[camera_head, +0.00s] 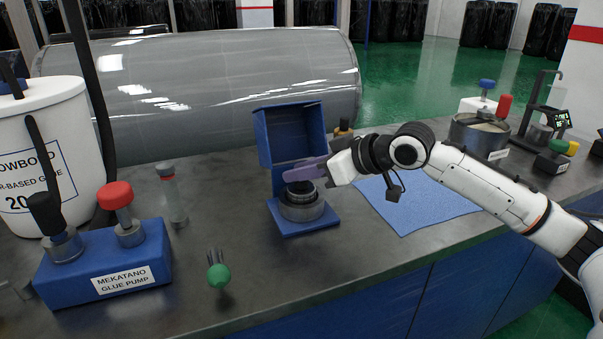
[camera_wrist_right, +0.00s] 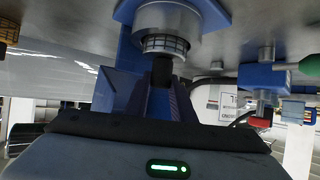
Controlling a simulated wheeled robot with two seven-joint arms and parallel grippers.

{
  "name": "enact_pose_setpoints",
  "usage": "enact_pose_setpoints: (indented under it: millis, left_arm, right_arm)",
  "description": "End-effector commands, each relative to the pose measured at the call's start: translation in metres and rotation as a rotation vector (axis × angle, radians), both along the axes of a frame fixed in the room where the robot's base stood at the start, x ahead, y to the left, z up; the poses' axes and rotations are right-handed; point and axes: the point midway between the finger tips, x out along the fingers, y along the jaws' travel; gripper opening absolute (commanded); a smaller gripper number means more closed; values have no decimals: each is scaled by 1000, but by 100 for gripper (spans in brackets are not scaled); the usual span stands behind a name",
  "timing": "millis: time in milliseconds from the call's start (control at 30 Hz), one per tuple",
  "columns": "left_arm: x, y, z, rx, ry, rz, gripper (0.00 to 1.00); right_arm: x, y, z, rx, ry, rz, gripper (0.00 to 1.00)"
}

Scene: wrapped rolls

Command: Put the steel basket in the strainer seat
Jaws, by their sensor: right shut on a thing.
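The strainer seat (camera_head: 302,210) is a round grey metal cup on a blue base, with an open blue housing behind it. The steel basket (camera_head: 300,188) is a dark mesh cylinder at the mouth of the seat, and part of it shows above the rim. In the right wrist view the basket (camera_wrist_right: 166,43) lines up with the seat's ring (camera_wrist_right: 168,20); how deep it sits is hidden. My right gripper (camera_head: 306,172) is shut on the basket's dark handle (camera_wrist_right: 162,70), directly over the seat. My left gripper is not in view.
A blue glue pump (camera_head: 105,265) with red and black knobs stands at the left, beside a white bucket (camera_head: 50,150). A green-knobbed piece (camera_head: 218,275) lies in front. A blue mat (camera_head: 425,205) lies right of the seat. A large wrapped roll (camera_head: 210,85) lies behind.

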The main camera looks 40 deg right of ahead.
Motion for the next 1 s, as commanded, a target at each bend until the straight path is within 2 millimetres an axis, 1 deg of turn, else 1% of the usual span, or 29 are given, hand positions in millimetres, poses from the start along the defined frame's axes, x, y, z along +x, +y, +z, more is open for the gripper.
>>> enact_pose_setpoints:
  millis: [267,300,367,400,767,867,1000]
  left_arm:
    - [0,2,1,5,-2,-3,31]
    - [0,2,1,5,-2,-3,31]
    - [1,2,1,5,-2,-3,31]
    - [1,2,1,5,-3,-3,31]
    - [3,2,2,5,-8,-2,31]
    - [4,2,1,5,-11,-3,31]
    - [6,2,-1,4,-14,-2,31]
  right_arm:
    - [0,0,0,1,-3,0,0]
    - [0,0,-1,1,-2,0,24]
    - [0,0,-1,1,-2,0,34]
    - [0,0,-1,1,-2,0,41]
    - [0,0,2,-1,-2,0,41]
    - [-6,-4,4,-2,-2,-3,41]
    - [-21,-10,10,-6,1,-3,41]
